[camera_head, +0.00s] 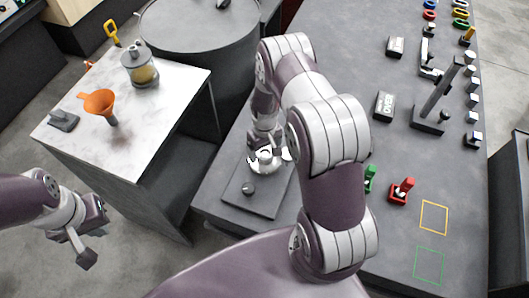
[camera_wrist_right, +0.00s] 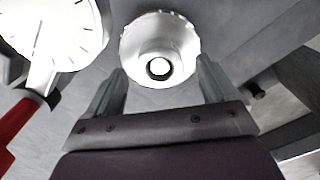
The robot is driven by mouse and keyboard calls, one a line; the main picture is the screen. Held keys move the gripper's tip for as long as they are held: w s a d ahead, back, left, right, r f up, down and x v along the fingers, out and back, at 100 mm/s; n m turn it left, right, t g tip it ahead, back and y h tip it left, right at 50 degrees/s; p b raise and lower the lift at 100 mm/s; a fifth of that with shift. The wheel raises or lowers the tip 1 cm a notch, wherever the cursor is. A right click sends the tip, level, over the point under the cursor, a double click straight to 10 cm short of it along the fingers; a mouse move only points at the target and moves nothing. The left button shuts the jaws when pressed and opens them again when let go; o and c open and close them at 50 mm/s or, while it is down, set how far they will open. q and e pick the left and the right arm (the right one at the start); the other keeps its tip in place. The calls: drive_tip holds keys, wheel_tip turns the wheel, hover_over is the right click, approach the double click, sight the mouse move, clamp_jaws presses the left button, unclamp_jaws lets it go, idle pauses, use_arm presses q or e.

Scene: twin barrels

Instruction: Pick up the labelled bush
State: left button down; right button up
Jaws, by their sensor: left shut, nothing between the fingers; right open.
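A white round flanged piece with a dark-rimmed centre hole (camera_wrist_right: 160,42) lies between and just beyond the fingertips of my right gripper (camera_wrist_right: 161,72); it looks like the bush, but I can read no label on it. My right gripper is open, one finger to each side, and not visibly clamped on it. In the head view my right gripper (camera_head: 265,140) is low over a dark plate (camera_head: 262,204), with the white piece (camera_head: 263,163) partly hidden under it. My left gripper (camera_head: 88,246) is shut and empty, off the bench at lower left.
A white dial (camera_wrist_right: 52,30) and a red handle (camera_wrist_right: 18,128) are close left of the right gripper. A dark knob (camera_head: 248,188) sits on the plate. Green (camera_head: 370,178) and red (camera_head: 402,191) clamps stand right of my arm. A marble-topped table (camera_head: 150,120) holds an orange funnel (camera_head: 100,102).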

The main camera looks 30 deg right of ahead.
drive_tip(key=shift+s+d+f, duration=0.1)
drive_tip(key=shift+f, duration=0.6)
drive_tip(key=shift+c, duration=0.3)
drive_tip(key=c, duration=1.5)
wheel_tip(320, 180, up, 8)
drive_tip(key=shift+b, duration=0.55)
wheel_tip(320, 180, up, 4)
drive_tip(key=shift+f+p, duration=0.15)
drive_tip(key=shift+p, duration=0.55)
